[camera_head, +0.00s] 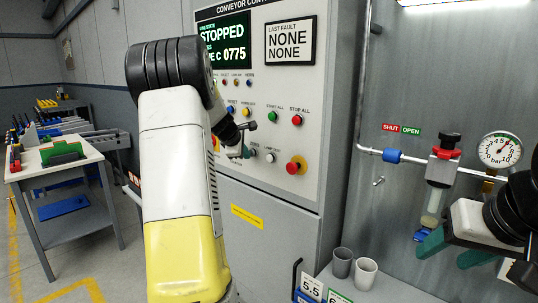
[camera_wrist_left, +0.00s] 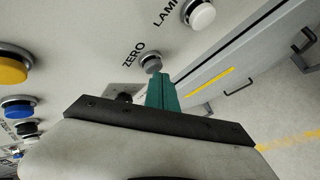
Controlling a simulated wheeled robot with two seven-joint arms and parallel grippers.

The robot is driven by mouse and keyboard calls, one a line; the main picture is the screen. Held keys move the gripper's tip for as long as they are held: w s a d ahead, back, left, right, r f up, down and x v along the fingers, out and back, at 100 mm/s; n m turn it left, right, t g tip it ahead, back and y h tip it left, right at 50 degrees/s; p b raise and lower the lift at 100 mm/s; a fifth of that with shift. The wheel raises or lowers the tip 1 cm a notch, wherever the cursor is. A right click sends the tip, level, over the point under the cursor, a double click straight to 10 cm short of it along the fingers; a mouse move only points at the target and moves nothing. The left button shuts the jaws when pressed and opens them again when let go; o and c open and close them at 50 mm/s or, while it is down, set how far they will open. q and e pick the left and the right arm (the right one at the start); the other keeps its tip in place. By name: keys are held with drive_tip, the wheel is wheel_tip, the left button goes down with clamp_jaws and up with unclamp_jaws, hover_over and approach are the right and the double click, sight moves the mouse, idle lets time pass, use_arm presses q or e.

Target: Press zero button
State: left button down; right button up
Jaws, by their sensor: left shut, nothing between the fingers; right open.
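The zero button is a small grey push button beside the label ZERO in the left wrist view (camera_wrist_left: 151,63). In the head view it is a small grey button low on the control panel (camera_head: 254,152), right beside my left fingertips. My left gripper (camera_head: 243,151) is shut and empty, its teal fingers pointing at the panel. In the left wrist view its fingertips (camera_wrist_left: 160,76) are at the lower edge of the zero button; I cannot tell whether they touch it. My right gripper (camera_head: 454,251) is open and empty at the lower right.
A white lamp button (camera_wrist_left: 201,14) sits next to zero. Yellow (camera_wrist_left: 12,70) and blue (camera_wrist_left: 17,107) buttons lie to the left. A red mushroom button (camera_head: 296,165) is farther right on the panel. Two cups (camera_head: 365,272) stand on a low surface near my right gripper.

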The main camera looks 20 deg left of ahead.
use_arm(q)
drive_tip(key=shift+w+d, duration=0.25)
drive_tip(key=shift+w, duration=0.25)
idle(0.4)
idle(0.3)
drive_tip(key=shift+s+a, duration=0.25)
drive_tip(key=shift+s, duration=0.35)
drive_tip(key=shift+s+a, duration=0.2)
drive_tip(key=shift+s, duration=0.35)
drive_tip(key=shift+a, duration=0.1)
drive_tip(key=s, duration=0.1)
drive_tip(key=s+a, duration=0.1)
drive_tip(key=s, duration=0.2)
drive_tip(key=shift+s+a, duration=0.3)
drive_tip(key=shift+a, duration=0.1)
